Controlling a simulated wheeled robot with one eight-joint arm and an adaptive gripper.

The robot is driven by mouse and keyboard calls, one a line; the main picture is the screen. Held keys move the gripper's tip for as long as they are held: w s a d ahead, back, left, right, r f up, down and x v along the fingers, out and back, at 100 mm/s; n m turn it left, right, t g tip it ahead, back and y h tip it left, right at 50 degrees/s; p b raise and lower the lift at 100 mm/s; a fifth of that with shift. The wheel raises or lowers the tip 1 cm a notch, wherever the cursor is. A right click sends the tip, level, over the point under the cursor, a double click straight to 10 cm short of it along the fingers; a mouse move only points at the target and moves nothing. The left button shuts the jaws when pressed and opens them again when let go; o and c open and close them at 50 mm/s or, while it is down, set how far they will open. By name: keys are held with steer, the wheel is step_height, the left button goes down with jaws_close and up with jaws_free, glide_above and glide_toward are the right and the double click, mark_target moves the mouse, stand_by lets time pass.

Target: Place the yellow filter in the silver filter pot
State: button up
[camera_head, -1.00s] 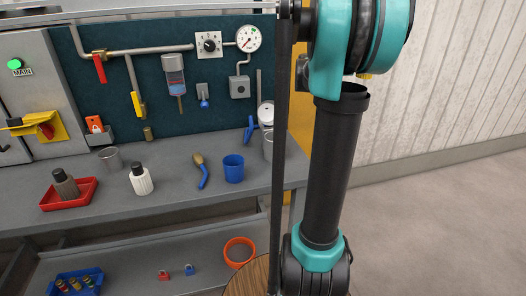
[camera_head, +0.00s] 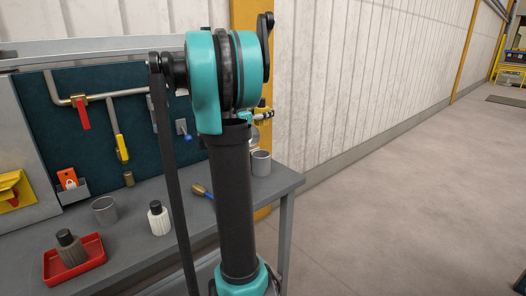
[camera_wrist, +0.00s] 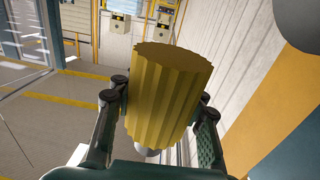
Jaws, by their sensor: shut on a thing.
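The yellow filter (camera_wrist: 165,95) is a ribbed cylinder with a flat end, large in the middle of the wrist view. My gripper (camera_wrist: 162,92) is shut on it, with one finger on each side. In the head view a small yellow part with teal and dark pieces (camera_head: 262,114) shows behind my arm, probably the gripper and filter, mostly hidden. Two grey, silver-looking pots stand on the bench: one near its right end (camera_head: 261,163) and one to the left (camera_head: 103,210). I cannot tell which is the filter pot. The held filter is apart from both.
The grey bench (camera_head: 130,250) also carries a red tray (camera_head: 88,268) with a dark-capped bottle, a white bottle (camera_head: 158,219) and a brass-ended tool (camera_head: 201,190). A dark panel with pipes and valves stands behind. Open floor (camera_head: 400,190) lies to the right.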

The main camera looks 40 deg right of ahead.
step_height(320, 180, down, 14)
steer(key=shift+a, duration=0.15)
stand_by(0.3)
steer(key=shift+f, duration=0.5)
steer(key=o, duration=1.1)
steer(key=shift+c, duration=0.2)
steer(key=shift+r, duration=0.15)
steer(key=a, duration=1.2)
steer(key=shift+r, duration=0.45)
